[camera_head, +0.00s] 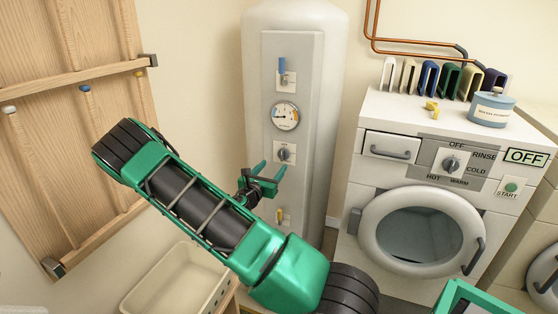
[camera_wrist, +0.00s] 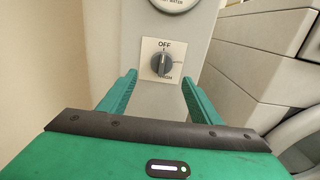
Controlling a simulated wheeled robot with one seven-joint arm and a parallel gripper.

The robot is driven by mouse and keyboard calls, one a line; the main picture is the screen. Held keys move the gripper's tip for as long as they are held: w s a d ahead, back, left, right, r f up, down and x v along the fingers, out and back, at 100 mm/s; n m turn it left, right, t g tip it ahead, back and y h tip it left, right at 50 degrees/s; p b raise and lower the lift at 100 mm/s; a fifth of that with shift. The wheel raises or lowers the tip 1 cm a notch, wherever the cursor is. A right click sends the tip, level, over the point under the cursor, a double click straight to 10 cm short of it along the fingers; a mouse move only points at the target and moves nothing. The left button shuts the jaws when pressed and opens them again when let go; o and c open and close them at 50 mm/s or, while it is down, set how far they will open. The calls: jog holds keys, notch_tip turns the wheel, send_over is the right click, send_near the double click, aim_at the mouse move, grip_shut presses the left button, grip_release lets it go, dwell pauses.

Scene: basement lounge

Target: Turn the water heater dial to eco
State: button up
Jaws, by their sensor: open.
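The white water heater (camera_head: 258,110) stands upright at the centre of the head view. Its dial (camera_head: 283,153) is a dark grey knob on a small white plate, below the round gauge (camera_head: 285,116). In the wrist view the dial (camera_wrist: 162,65) sits straight ahead, with "OFF" printed above it; the lettering below and right is partly hidden or too small to read. The knob's grip stands nearly upright. My gripper (camera_head: 267,175) is open and empty, just below the dial. In the wrist view its fingers (camera_wrist: 160,88) are spread to either side, apart from the knob.
A blue-handled lever (camera_head: 282,72) is above the gauge and a yellow valve (camera_head: 280,215) is low on the panel. A washing machine (camera_head: 420,215) with its own dial (camera_head: 451,164) stands to the right. A cream bin (camera_head: 178,282) and a wooden rack (camera_head: 60,60) are left.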

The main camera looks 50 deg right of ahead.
aim_at(281, 157)
jog(key=x, duration=0.8)
jog(key=shift+w+d, duration=0.1)
jog(key=shift+d, duration=0.2)
jog(key=c, duration=1)
jog(key=shift+w, duration=0.15)
